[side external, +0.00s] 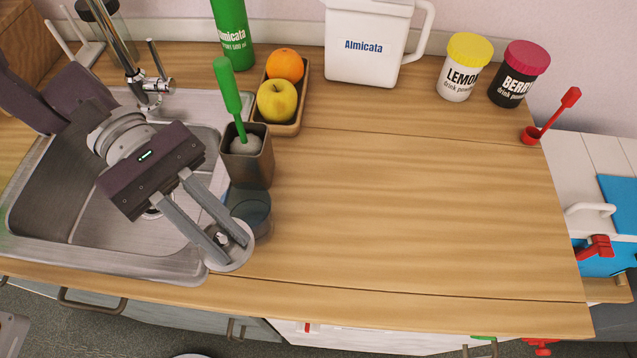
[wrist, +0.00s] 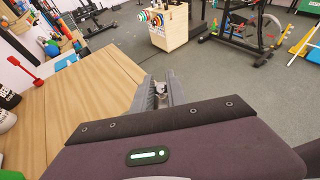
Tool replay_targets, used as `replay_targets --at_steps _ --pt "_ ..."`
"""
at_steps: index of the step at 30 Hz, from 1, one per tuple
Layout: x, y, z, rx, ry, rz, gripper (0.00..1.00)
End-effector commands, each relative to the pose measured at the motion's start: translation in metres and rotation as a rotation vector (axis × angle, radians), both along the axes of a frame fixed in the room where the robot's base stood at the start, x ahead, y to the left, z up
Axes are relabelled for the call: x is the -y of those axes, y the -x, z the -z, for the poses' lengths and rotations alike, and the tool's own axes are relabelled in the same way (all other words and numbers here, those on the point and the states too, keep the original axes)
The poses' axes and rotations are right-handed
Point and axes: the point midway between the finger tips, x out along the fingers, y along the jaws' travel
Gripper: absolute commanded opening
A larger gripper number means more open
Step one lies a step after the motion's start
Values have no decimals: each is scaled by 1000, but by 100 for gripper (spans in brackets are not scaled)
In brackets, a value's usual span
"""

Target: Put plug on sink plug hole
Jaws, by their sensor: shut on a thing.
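The plug (side external: 238,262) is a pale round disc with a small knob, over the counter's front edge just right of the sink. My gripper (side external: 229,245) is shut on its knob, with the fingers pointing down and right. In the wrist view the fingers (wrist: 159,97) are close together around a small metallic part, and the disc cannot be made out. The steel sink (side external: 100,249) lies left of the plug, below my gripper's body. The plug hole (side external: 151,213) shows only in part beneath my gripper, toward the sink's right side.
A clear glass (side external: 262,217) stands close beside the plug, behind it. A dark brush holder (side external: 250,170) with a green brush (side external: 227,85) stands farther back. The faucet (side external: 150,85) rises behind the sink. A fruit tray (side external: 290,128) is beyond the holder. The right counter (side external: 420,210) is clear.

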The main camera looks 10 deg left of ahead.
Motion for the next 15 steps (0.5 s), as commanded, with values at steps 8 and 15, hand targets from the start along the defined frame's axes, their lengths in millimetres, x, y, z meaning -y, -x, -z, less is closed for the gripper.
replay_targets --at_steps 8,15 --pt "112 17 25 -30 -3 -5 0" --pt "186 -37 45 -47 -13 -283 0"
